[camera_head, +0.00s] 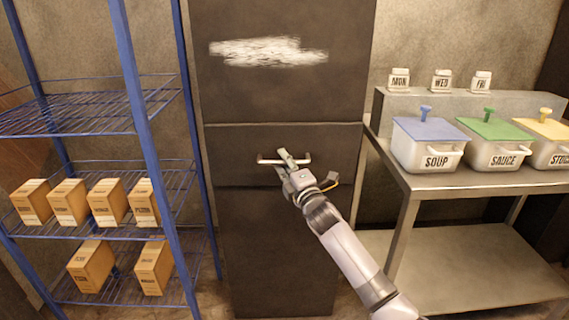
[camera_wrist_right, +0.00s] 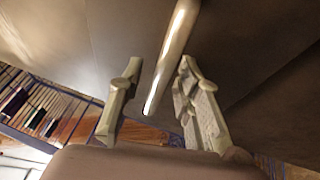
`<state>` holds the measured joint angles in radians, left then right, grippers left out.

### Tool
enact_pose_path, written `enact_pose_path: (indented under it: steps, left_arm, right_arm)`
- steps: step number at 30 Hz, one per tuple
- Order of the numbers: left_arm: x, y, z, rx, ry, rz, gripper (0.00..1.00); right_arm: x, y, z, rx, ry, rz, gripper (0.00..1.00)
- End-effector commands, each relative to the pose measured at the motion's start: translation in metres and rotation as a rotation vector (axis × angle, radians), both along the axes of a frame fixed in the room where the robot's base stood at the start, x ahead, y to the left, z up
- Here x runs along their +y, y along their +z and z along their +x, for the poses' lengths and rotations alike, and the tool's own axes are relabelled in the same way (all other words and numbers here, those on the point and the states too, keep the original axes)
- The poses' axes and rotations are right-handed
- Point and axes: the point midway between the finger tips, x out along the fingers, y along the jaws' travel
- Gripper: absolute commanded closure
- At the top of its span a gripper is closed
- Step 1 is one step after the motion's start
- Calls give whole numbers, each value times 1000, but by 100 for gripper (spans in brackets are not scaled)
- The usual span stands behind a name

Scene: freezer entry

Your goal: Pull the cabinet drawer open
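The dark cabinet (camera_head: 275,95) stands in the middle of the head view. A pale horizontal bar handle (camera_head: 266,161) is on the drawer front. My right gripper (camera_head: 286,157) is at the handle. In the right wrist view the handle (camera_wrist_right: 172,55) runs between the two spread fingers of the right gripper (camera_wrist_right: 158,78), with gaps showing on both sides. My left gripper is not in view.
A blue wire rack (camera_head: 140,90) with several small boxes stands close on the left. A metal table (camera_head: 440,184) with lidded tubs and small labelled jars stands on the right. A whitish patch (camera_head: 268,51) marks the upper cabinet panel.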

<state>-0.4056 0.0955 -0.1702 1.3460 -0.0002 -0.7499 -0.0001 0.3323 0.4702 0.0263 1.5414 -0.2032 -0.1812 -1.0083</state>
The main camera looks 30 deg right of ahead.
Motion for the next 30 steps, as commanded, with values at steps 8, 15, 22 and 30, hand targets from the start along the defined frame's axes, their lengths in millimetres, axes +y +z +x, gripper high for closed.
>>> enact_pose_path:
  steps: [8, 15, 22, 30]
  left_arm:
    - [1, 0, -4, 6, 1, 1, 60]
    - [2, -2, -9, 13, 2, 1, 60]
    - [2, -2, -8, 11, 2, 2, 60]
    - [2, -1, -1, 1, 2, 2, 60]
  right_arm:
    - [0, 0, 1, 0, 0, 0, 70]
    - [0, 0, 0, 0, 0, 0, 86]
    - [0, 0, 0, 0, 0, 0, 100]
    - [0, 0, 0, 0, 0, 1, 100]
